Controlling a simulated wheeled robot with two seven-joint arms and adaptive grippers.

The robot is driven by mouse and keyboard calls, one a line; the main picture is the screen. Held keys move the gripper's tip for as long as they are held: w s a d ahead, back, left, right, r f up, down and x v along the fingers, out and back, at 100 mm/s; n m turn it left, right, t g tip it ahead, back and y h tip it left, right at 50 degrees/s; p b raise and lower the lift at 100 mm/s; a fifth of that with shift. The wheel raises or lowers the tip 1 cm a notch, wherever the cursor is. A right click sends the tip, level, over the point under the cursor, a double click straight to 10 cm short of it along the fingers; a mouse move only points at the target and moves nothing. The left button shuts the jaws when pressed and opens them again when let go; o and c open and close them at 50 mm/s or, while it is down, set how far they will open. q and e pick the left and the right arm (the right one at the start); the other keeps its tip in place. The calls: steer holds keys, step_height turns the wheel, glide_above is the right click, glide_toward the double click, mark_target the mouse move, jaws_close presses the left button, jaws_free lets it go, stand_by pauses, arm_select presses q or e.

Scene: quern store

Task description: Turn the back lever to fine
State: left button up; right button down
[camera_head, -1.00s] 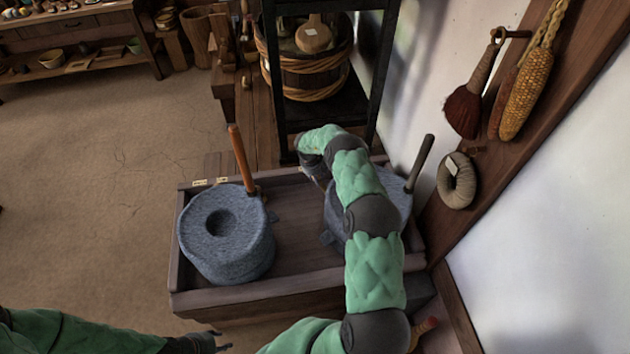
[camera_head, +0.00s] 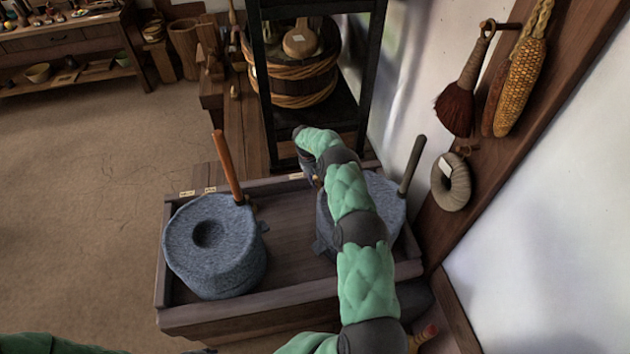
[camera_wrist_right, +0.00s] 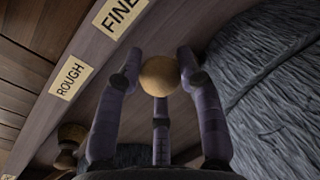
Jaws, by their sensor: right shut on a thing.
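My right gripper (camera_wrist_right: 160,90) is closed around a round wooden knob (camera_wrist_right: 159,76), which sits between its fingers in the right wrist view. In the head view my right gripper (camera_head: 312,172) is at the back rim of the box, beside the right quern (camera_head: 385,200), and my arm hides much of both. The lever's shaft is hidden. Only a dark sliver of my left gripper (camera_head: 204,351) shows at the bottom edge.
The left quern (camera_head: 212,247), with an upright orange-brown handle (camera_head: 227,167), stands in the wooden box (camera_head: 250,311). The right quern has a dark handle (camera_head: 411,165). A black rack (camera_head: 260,85) stands behind. A wall (camera_head: 540,200) is close on the right.

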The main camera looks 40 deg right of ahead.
steer(key=shift+w+d+r, duration=0.1)
steer(key=shift+d+r, duration=0.2)
steer(key=shift+d, duration=0.25)
steer(key=c, duration=0.9)
jaws_free()
steer(key=shift+o, duration=0.2)
steer(key=shift+f, duration=0.15)
steer(key=shift+a+f, duration=0.1)
steer(key=shift+a, duration=0.1)
step_height(320, 180, up, 12)
steer(key=w+a, duration=0.1)
steer(key=shift+w+a, duration=0.15)
steer(key=shift+a, duration=0.2)
steer(key=shift+f, duration=0.1)
